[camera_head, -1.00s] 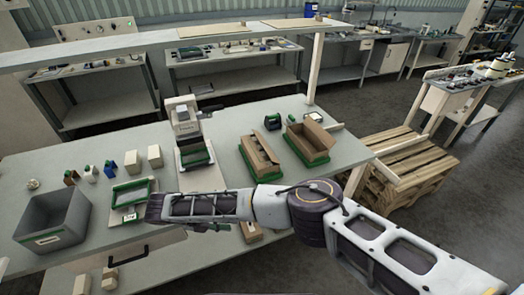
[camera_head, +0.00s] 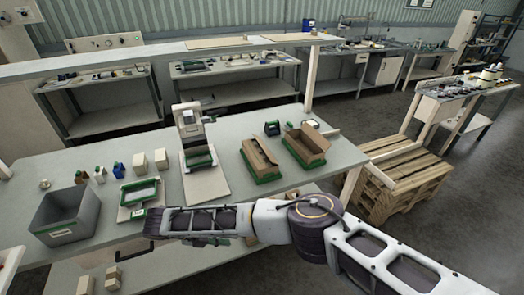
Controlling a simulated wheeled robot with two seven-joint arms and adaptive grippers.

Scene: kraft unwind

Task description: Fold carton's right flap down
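Two open brown cartons stand on green bases on the right half of the grey table. The left carton (camera_head: 262,160) has raised flaps along its top. The right carton (camera_head: 308,146) also has flaps standing up and out. I cannot tell which one the task means. My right arm comes in from the right and reaches left across the table's front edge. My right gripper (camera_head: 153,223) is at its left end, near the green-framed fixture, well left of and apart from both cartons. Its fingers are dark and too small to tell open from shut. My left gripper is not in view.
A grey bin (camera_head: 66,218) stands at the table's left. A green-framed fixture (camera_head: 138,197) and a press-like device (camera_head: 190,130) stand between it and the cartons. A long shelf (camera_head: 170,54) spans above the table's back. A wooden pallet (camera_head: 400,180) is right of the table.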

